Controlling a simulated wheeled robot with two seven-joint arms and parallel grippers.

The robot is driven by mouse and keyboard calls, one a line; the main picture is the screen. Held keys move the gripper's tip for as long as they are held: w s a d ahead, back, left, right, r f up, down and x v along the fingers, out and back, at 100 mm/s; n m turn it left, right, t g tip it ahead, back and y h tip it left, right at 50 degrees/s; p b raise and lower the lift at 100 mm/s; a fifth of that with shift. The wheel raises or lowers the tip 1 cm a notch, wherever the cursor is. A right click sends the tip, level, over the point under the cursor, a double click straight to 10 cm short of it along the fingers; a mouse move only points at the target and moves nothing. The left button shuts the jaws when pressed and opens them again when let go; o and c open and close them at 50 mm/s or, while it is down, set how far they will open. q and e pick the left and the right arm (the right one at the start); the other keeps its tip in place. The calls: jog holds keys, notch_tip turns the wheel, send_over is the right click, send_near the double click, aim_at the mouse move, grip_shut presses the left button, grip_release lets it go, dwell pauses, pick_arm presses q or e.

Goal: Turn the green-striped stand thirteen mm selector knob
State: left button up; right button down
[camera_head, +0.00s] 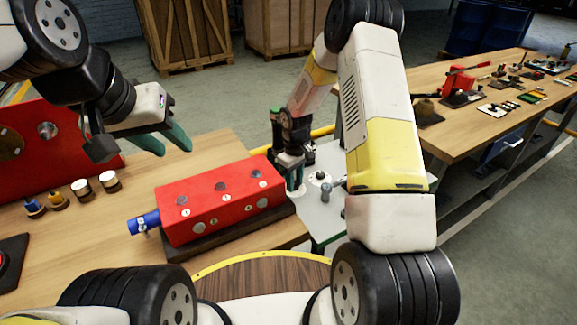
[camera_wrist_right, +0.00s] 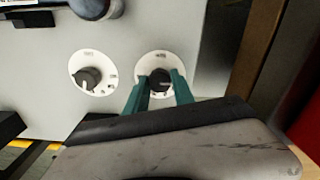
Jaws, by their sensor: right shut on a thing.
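The grey stand (camera_head: 318,213) is right of the red block in the head view, with a green strip along its near edge. Its panel (camera_wrist_right: 45,100) fills much of the right wrist view and carries two white dials with dark knobs. My right gripper (camera_wrist_right: 161,86) has its green fingers on both sides of the right-hand knob (camera_wrist_right: 160,77), shut on it. The dial lettering is too small to read, so I cannot tell which size it is. The other knob (camera_wrist_right: 88,79) is free. My left gripper (camera_head: 168,141) is open and empty above the left table.
A red block (camera_head: 222,203) with a blue end fitting (camera_head: 144,222) lies on the wooden table. Several small capped parts (camera_head: 81,188) stand left of it. A dark rounded post (camera_wrist_right: 92,7) rises near the dials. A second workbench (camera_head: 480,110) holds tools.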

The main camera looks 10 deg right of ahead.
jog(key=c, duration=1.1)
grip_release()
jog(key=shift+o, duration=0.2)
jog(key=shift+r, duration=0.1)
jog(key=shift+r, duration=3.85)
